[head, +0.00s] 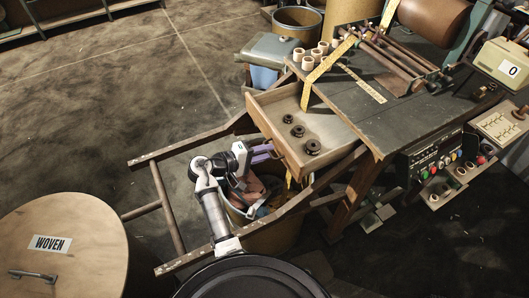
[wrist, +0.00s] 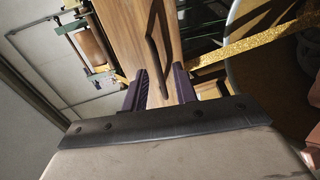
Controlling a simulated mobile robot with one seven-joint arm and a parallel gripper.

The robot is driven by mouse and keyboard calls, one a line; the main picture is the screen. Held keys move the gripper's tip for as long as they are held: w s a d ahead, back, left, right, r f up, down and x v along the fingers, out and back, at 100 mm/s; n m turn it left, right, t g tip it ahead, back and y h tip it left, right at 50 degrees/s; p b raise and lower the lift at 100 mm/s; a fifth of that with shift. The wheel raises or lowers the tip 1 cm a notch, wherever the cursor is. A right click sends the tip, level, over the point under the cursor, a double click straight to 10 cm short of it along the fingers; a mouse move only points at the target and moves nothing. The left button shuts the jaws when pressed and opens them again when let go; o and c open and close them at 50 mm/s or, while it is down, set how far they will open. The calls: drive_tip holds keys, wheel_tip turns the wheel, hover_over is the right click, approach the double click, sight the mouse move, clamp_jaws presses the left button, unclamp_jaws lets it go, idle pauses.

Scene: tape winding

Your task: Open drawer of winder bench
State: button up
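The winder bench (head: 385,105) stands at the right in the head view, its top dark. Its wooden drawer (head: 272,135) is pulled out to the left, and the inside shows with several black round parts (head: 312,147) in it. My gripper (head: 268,150) is just outside the drawer's front panel. In the wrist view, the drawer front (wrist: 130,30) fills the middle, with its dark bar handle (wrist: 155,35) running lengthwise. My gripper (wrist: 160,80) has its two purple fingers apart, with the handle's lower end between them in the picture. I cannot tell whether they touch the panel.
A wooden rail frame (head: 165,205) and a bin of scraps (head: 270,235) lie below the drawer. A round lid marked WOVEN (head: 85,255) is at lower left. A yellow tape (head: 320,72) hangs over the bench edge. The floor at upper left is free.

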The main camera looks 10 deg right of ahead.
drive_tip(key=b+v, duration=0.2)
drive_tip(key=v, duration=1.1)
drive_tip(key=shift+a+b, duration=0.3)
drive_tip(key=shift+b, duration=0.1)
drive_tip(key=shift+r, duration=0.1)
